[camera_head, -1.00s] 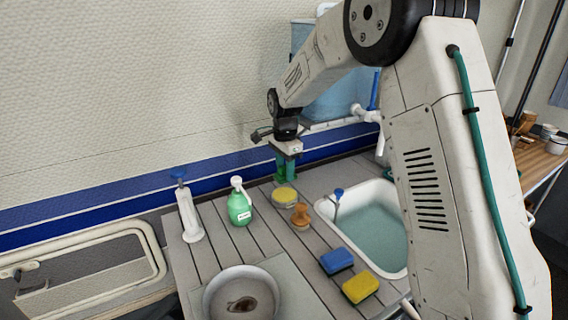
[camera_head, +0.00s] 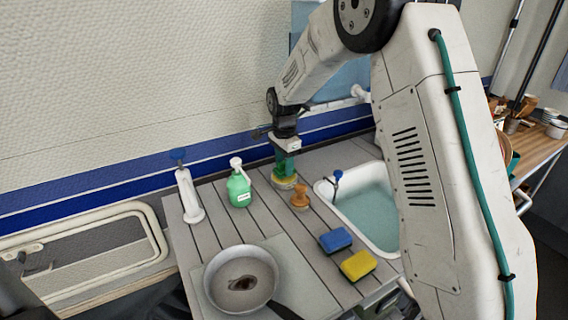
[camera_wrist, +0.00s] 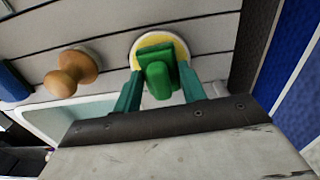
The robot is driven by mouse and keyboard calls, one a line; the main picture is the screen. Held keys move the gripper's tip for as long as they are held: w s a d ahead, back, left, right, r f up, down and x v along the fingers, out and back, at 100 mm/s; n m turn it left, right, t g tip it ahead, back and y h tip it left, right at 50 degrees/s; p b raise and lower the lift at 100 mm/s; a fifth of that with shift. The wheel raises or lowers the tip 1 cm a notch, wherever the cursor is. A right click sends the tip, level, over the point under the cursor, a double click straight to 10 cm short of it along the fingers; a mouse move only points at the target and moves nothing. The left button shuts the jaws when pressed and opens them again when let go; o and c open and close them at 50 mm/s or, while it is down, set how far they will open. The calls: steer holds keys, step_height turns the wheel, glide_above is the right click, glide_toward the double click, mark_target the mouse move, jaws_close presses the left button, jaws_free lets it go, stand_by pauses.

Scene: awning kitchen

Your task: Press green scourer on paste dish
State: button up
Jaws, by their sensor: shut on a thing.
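My gripper (camera_wrist: 155,92) points down over the paste dish and is shut on the green scourer (camera_wrist: 158,76). The scourer shows between the teal fingers in the wrist view. The paste dish (camera_wrist: 143,42), round with a pale rim and yellow paste, lies directly under the scourer. In the head view the fingers (camera_head: 285,170) come down onto the dish (camera_head: 285,184), which they partly hide. The scourer looks to be at or just above the paste; I cannot tell whether it touches.
A wooden-handled brush (camera_head: 300,197) stands right of the dish, near the sink (camera_head: 372,210). A green pump bottle (camera_head: 239,187) and a white dispenser (camera_head: 188,195) stand to the left. Blue (camera_head: 335,240) and yellow (camera_head: 358,265) sponges and a pan (camera_head: 240,278) lie in front.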

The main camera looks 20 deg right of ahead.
mark_target(284, 161)
steer(key=shift+f, duration=0.6)
stand_by(1.5)
steer(key=shift+r, duration=3.55)
